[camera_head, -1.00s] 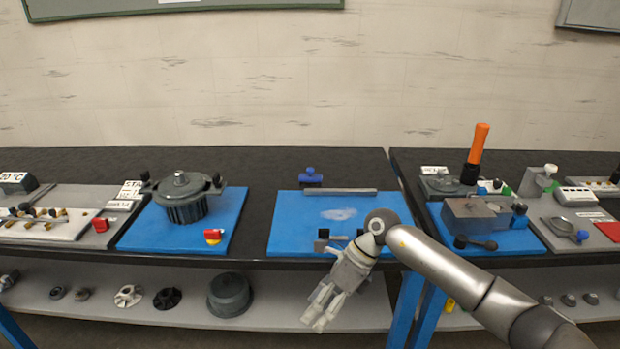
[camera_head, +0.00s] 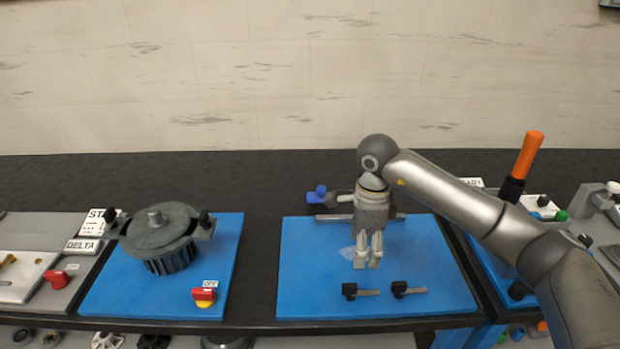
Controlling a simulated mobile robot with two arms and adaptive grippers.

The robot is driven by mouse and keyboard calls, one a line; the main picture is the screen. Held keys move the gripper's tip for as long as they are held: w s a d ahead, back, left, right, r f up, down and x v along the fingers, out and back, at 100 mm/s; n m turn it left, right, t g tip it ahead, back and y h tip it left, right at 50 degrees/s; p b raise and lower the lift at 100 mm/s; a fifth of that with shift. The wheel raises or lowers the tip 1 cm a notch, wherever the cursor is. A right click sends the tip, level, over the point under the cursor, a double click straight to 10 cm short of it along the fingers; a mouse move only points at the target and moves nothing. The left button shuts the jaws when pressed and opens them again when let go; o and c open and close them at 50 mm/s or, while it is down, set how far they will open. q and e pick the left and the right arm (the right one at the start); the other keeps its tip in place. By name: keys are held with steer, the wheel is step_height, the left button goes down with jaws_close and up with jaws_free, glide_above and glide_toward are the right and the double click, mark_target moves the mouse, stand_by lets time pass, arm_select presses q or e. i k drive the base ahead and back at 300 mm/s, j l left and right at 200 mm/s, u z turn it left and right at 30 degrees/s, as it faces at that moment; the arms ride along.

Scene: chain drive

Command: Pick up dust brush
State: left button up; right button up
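I cannot make out a thing that is surely the dust brush. A small blue piece with a knob (camera_head: 318,194) lies at the back edge of the right blue mat (camera_head: 300,265), partly behind a grey bar (camera_head: 330,217). A pale dust-like smudge (camera_head: 346,252) marks the mat. My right gripper (camera_head: 367,264) points down over this mat, just right of the smudge. Its two fingers stand slightly apart with nothing between them. It hides part of the grey bar. My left gripper is out of view.
Two small black-and-grey handles (camera_head: 362,292) (camera_head: 410,290) lie at the mat's front. A dark finned motor housing (camera_head: 160,238) and a red-yellow switch (camera_head: 204,296) are on the left mat. An orange-handled tool (camera_head: 527,155) stands upright at right. The dark table behind is mostly clear.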

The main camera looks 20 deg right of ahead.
mark_target(315, 200)
steer(key=i, duration=1)
